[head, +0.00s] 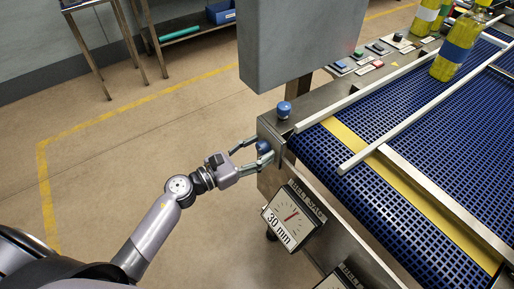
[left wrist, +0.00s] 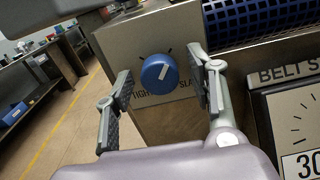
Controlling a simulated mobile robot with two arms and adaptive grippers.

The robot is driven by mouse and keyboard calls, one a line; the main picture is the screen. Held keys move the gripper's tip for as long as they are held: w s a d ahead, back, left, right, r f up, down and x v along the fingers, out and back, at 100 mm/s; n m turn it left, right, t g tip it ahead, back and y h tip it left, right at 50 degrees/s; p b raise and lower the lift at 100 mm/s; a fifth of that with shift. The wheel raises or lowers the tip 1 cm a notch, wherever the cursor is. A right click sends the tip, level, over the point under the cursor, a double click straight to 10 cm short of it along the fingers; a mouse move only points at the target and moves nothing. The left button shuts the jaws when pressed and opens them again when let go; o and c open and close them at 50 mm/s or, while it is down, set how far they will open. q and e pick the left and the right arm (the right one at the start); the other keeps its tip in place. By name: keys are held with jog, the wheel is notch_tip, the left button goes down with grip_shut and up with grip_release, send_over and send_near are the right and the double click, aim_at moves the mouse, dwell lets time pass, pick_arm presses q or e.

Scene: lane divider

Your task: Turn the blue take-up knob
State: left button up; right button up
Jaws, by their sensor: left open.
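In the left wrist view the fingers (left wrist: 162,84) stand apart to the left and right of the knob, with visible gaps. My right gripper is not in view.
A dial gauge (head: 293,216) marked 30 mm hangs below the belt (head: 376,130). A grey panel (head: 298,40) rises behind. Yellow bottles (head: 457,49) stand on the belt.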

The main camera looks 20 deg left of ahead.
pick_arm(q)
jog(key=c, duration=1.1)
jog(key=shift+c, duration=0.2)
jog(key=shift+n, duration=0.4)
jog(key=n+p, duration=0.1)
jog(key=n, duration=0.2)
jog(key=shift+n, duration=0.3)
jog(key=n+p, duration=0.2)
jog(key=n, duration=0.2)
jog(key=shift+n, duration=0.3)
jog(key=n+p, duration=0.1)
jog(key=n, duration=0.3)
jog(key=shift+r, duration=0.1)
jog(key=shift+n+p, duration=0.95)
jog(key=shift+n, duration=1.45)
